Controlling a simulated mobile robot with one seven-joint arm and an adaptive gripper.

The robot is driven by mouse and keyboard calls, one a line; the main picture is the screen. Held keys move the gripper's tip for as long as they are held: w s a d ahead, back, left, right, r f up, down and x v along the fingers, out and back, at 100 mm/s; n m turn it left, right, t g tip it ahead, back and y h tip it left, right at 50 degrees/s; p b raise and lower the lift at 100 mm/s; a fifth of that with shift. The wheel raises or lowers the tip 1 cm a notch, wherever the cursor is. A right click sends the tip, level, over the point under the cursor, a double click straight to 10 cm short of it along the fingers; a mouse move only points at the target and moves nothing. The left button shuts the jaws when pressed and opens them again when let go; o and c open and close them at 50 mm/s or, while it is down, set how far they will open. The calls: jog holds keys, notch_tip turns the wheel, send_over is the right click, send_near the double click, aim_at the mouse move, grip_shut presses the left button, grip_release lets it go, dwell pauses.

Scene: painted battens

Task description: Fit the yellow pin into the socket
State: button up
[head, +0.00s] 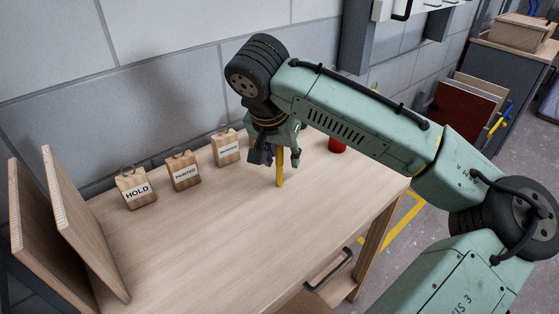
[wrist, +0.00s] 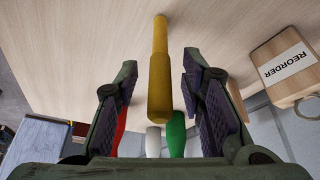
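The yellow pin (head: 280,170) stands upright at the middle of the wooden table (head: 215,235), its thin end down at the tabletop. In the wrist view the pin (wrist: 159,80) shows its thicker end towards me, with a gap on each side. My gripper (head: 276,160) is above the table around the pin's upper part. Its two dark-padded fingers (wrist: 160,62) are spread apart, and neither touches the pin. I cannot make out a socket rim; the pin's foot may hide it.
Wooden tags reading HOLD (head: 137,190), PAINTED (head: 184,171) and REORDER (wrist: 285,65) stand along the wall. A red object (head: 337,145) is behind my arm; white (wrist: 153,141) and green (wrist: 176,135) ones show below the pin. Boards (head: 85,225) lean at left. The front tabletop is clear.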

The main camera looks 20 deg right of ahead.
grip_shut()
dwell(0.3)
dwell(0.5)
